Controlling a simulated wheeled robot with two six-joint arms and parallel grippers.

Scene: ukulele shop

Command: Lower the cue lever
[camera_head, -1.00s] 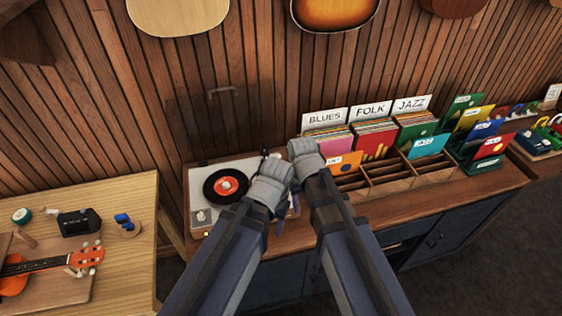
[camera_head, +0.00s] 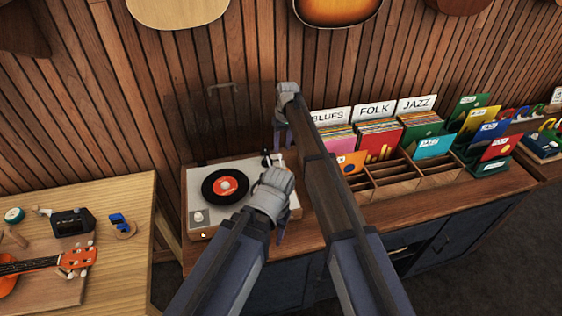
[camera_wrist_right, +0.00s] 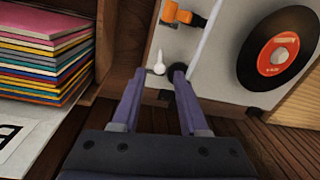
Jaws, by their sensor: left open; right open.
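The turntable (camera_head: 197,198) has a pale top and carries a black record with a red label (camera_head: 225,187). In the right wrist view a small white lever (camera_wrist_right: 158,64), seemingly the cue lever, stands by the tonearm (camera_wrist_right: 206,40); I cannot tell whether it is raised. My right gripper (camera_head: 280,138) is open, fingers down, behind the turntable's back right corner. In the wrist view its fingertips (camera_wrist_right: 160,72) lie on either side of the lever's base, apparently empty. My left gripper (camera_head: 272,207) is open over the turntable's right side; its hand hides part of the deck.
Record bins labelled BLUES, FOLK and JAZZ (camera_head: 375,125) stand right of the turntable. Record sleeves (camera_wrist_right: 45,45) are close to my right gripper's left in the wrist view. The slatted wall (camera_head: 130,100) is behind. A wooden table (camera_head: 120,195) with a ukulele (camera_head: 45,263) is at left.

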